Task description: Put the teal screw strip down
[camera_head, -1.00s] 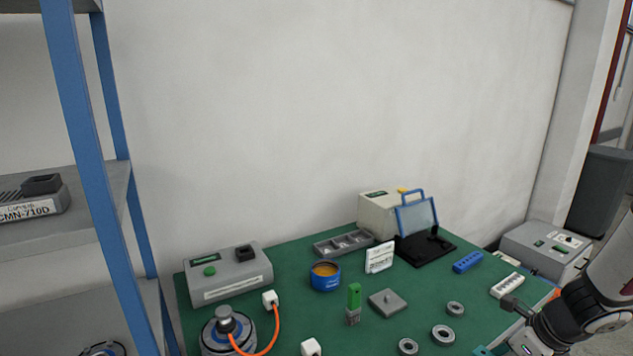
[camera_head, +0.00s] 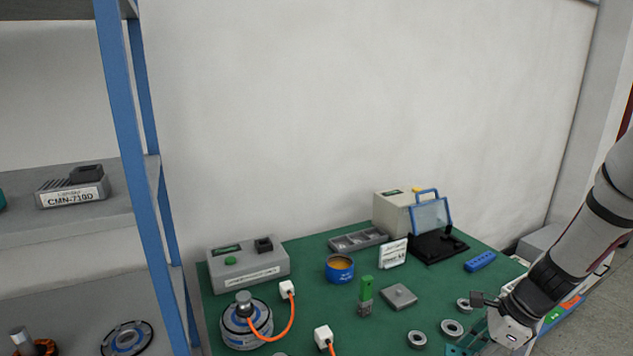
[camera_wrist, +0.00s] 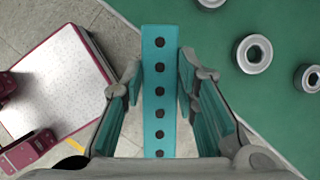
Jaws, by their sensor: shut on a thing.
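The teal screw strip (camera_wrist: 160,110) is a long flat bar with a row of several dark screws or holes, standing lengthwise in the middle of the wrist view. My gripper (camera_wrist: 161,78) is shut on it, with one finger at each side. In the head view my gripper (camera_head: 475,340) is at the bottom right, by the near right part of the green table (camera_head: 300,335). A little teal shows below it at the picture's bottom edge. In the wrist view the strip lies across the table's edge line, with floor tiles to its left. Its height above the table is unclear.
Several grey rings, one here (camera_head: 451,328), lie just left of my gripper. A grey plate (camera_head: 399,296), a green-handled item (camera_head: 365,296) and a blue tin (camera_head: 339,268) stand farther left. A blue block (camera_head: 480,261) lies behind. Green tabletop between them is bare.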

